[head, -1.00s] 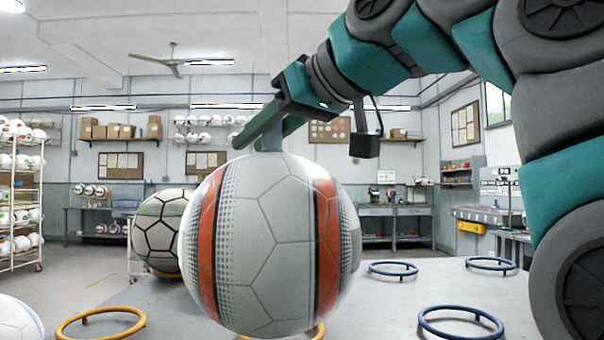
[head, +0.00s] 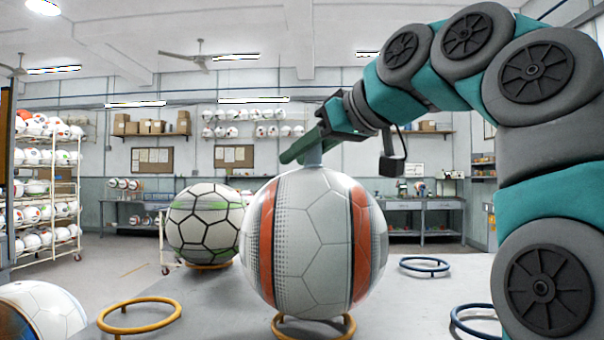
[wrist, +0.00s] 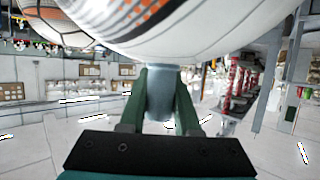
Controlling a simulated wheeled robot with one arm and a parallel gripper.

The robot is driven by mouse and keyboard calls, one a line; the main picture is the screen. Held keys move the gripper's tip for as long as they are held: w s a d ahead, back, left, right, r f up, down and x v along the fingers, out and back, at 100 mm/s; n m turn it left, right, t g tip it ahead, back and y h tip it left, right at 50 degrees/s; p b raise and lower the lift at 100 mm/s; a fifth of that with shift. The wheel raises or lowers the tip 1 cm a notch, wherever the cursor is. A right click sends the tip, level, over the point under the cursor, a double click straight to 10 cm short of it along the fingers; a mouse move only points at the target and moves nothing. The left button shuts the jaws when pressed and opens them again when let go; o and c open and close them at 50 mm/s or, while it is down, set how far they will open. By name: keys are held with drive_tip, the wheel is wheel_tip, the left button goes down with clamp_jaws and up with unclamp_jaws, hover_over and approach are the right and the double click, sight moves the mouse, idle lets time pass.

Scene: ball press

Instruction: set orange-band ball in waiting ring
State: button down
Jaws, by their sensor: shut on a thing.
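The orange-band ball (head: 312,240), white with orange bands and dark dots, hangs upright under my gripper (head: 313,150). The gripper is shut on the grey stem on top of the ball. In the wrist view, the two green fingers of my gripper (wrist: 160,98) clasp this stem, and part of the ball (wrist: 205,22) fills the top. A yellow ring (head: 345,332) shows just below the ball, partly hidden by it; I cannot tell whether they touch. Another yellow ring (head: 176,312) stands empty at the left. The frames do not show which ring is the waiting ring.
A black-lined ball with green marks (head: 205,222) sits on a ring behind left. Another white ball (head: 45,312) is at the lower left edge. Blue rings (head: 425,260) (head: 456,318) stand empty on the right of the grey table (head: 225,305).

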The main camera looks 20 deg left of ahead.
drive_tip(key=shift+f+b, duration=0.3)
drive_tip(key=shift+f, duration=0.75)
drive_tip(key=shift+f+b, duration=0.3)
drive_tip(key=c, duration=0.6)
unclamp_jaws()
drive_tip(key=shift+r, duration=0.1)
drive_tip(key=shift+r+p, duration=0.2)
drive_tip(key=shift+p, duration=0.1)
drive_tip(key=shift+s+d+r, duration=0.1)
drive_tip(key=shift+d, duration=0.05)
drive_tip(key=p+v, duration=0.1)
drive_tip(key=v, duration=1)
drive_tip(key=shift+s+d+r, duration=0.1)
drive_tip(key=shift+s+d, duration=0.05)
drive_tip(key=shift+d, duration=0.1)
